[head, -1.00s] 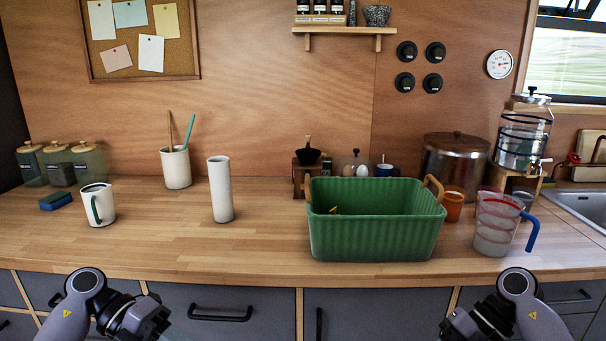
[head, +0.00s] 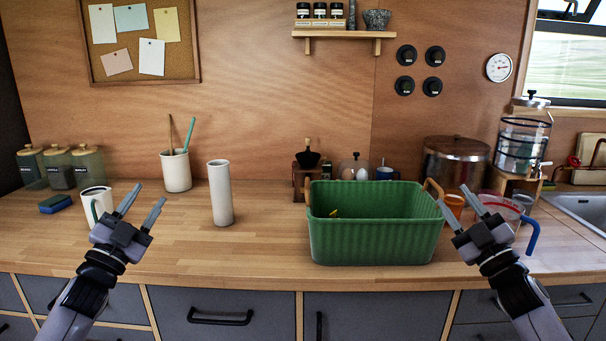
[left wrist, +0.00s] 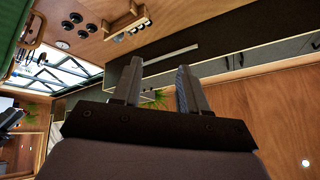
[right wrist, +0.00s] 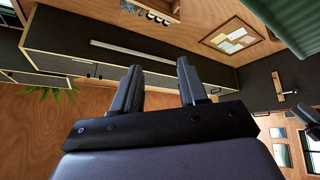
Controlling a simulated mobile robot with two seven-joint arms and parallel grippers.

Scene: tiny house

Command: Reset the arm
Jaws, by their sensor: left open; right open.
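My left gripper (head: 142,209) is raised over the front left of the counter, open and empty, its fingers pointing up. It partly covers the white mug (head: 95,204) in the head view. My right gripper (head: 469,209) is raised at the front right, open and empty. In the right wrist view the fingers (right wrist: 160,84) are also apart and empty.
The wooden counter (head: 265,235) is clear between the white cylinder (head: 220,193) and the green bin. A utensil crock (head: 176,170), a blue sponge (head: 54,204) and jars (head: 87,166) stand on the left. A metal pot (head: 455,160) and a sink (head: 585,208) are on the right.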

